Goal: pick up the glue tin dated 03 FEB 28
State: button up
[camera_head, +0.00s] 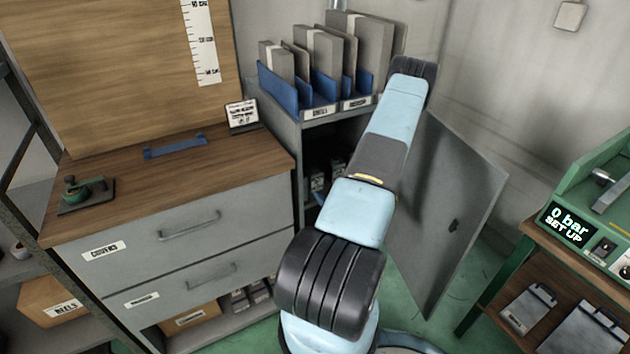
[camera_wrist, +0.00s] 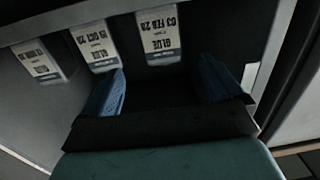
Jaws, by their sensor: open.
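The glue tin dated 03 FEB 28 (camera_wrist: 162,35) stands in a dark cabinet, its label upside down in the wrist view. A second glue tin (camera_wrist: 97,43) is just left of it, its date seeming to end OCT 28. A third tin (camera_wrist: 40,62) is further left, its date too small to read surely. My gripper (camera_wrist: 160,88) is open and empty, its blue fingers spread either side of the 03 FEB 28 tin's line, apart from it. In the head view, my arm hides the gripper and part of the open cabinet (camera_head: 307,150).
The grey cabinet door (camera_head: 462,190) stands open to the right of my arm. A wooden-topped drawer unit (camera_head: 190,195) is on the left. A green bench with a display (camera_head: 567,222) stands at right. A pale cabinet edge runs close right of my gripper.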

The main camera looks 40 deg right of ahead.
aim_at(319, 179)
jog(key=w, duration=0.2)
jog(key=w+d, duration=0.1)
jog(key=w, duration=0.5)
jog(key=shift+w+d, duration=0.1)
jog(key=shift+d, duration=0.25)
jog(key=shift+w+d+f, duration=0.1)
jog(key=shift+w+d, duration=0.05)
jog(key=shift+w, duration=1.2)
jog(key=shift+w+d+f, duration=0.1)
jog(key=shift+w+d, duration=0.05)
jog(key=shift+w, duration=1.15)
jog(key=c, duration=1.3)
jog(key=shift+r, duration=0.1)
